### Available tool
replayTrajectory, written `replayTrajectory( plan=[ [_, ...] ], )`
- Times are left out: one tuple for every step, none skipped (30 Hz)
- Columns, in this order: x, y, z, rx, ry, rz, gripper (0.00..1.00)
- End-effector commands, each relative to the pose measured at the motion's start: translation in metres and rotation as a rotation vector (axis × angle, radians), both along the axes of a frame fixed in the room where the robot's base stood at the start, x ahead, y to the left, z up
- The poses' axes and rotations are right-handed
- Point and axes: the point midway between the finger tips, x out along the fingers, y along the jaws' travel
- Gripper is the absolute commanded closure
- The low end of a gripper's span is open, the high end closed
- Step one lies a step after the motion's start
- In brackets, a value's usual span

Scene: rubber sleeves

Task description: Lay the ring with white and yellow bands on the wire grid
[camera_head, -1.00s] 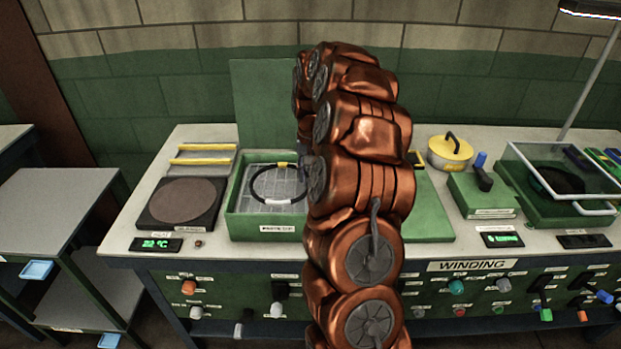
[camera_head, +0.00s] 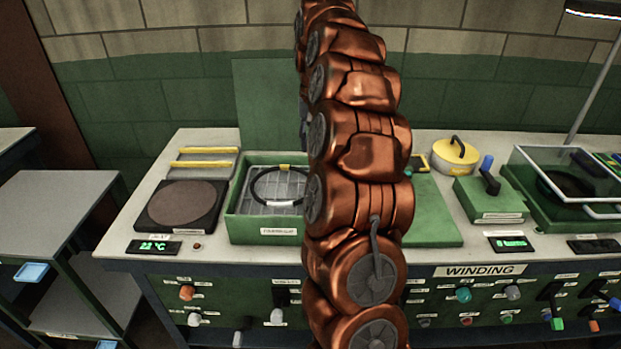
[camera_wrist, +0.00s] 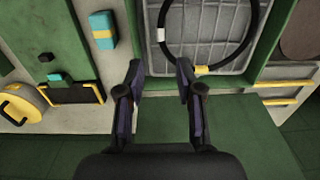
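The black ring (camera_head: 255,187) with a white band and a yellow band lies on the wire grid (camera_head: 289,204) in the green open box (camera_head: 238,229). In the wrist view the ring (camera_wrist: 241,51) rests on the wire grid (camera_wrist: 214,25), its near side by the box wall. My arm hides the box's right side in the head view. My gripper (camera_wrist: 160,72) is open and empty; its two fingers are spread apart, with the ring ahead of and right of them. The gripper itself is hidden behind my arm in the head view.
A dark round plate (camera_head: 182,204) is left of the box, with yellow-edged bars (camera_head: 205,160) behind it. A green panel (camera_head: 262,100) stands behind the box. Right of my arm are a yellow-lidded pot (camera_head: 455,154) and a green block with a handle (camera_head: 489,202).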

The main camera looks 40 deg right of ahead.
Motion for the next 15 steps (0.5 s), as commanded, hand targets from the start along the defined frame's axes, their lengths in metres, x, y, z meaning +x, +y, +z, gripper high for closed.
replayTrajectory(
  plan=[
    [0.000, 0.000, 0.001, -0.001, -0.001, 0.000, 0.64],
    [0.000, 0.000, 0.001, -0.001, -0.001, 0.000, 0.64],
    [0.000, 0.000, 0.001, 0.000, 0.000, 0.000, 0.64],
    [0.000, 0.001, 0.001, 0.000, 0.000, 0.002, 0.64],
    [0.000, 0.002, 0.001, 0.001, -0.001, 0.004, 0.64],
    [-0.001, 0.005, 0.002, 0.001, 0.000, 0.011, 0.64],
    [-0.001, 0.009, 0.002, 0.003, 0.000, 0.020, 0.64],
    [-0.002, 0.015, 0.004, 0.004, 0.000, 0.031, 0.64],
    [-0.003, 0.024, 0.006, 0.006, -0.001, 0.050, 0.64],
    [-0.005, 0.032, 0.007, 0.009, -0.001, 0.067, 0.64],
    [-0.006, 0.041, 0.008, 0.011, 0.001, 0.088, 0.64],
    [-0.010, 0.056, 0.009, 0.015, 0.004, 0.119, 0.64],
    [-0.012, 0.066, 0.011, 0.016, 0.003, 0.142, 0.64],
    [-0.016, 0.077, 0.012, 0.017, 0.001, 0.165, 0.64],
    [-0.021, 0.092, 0.012, 0.023, 0.008, 0.196, 0.64]
  ],
)
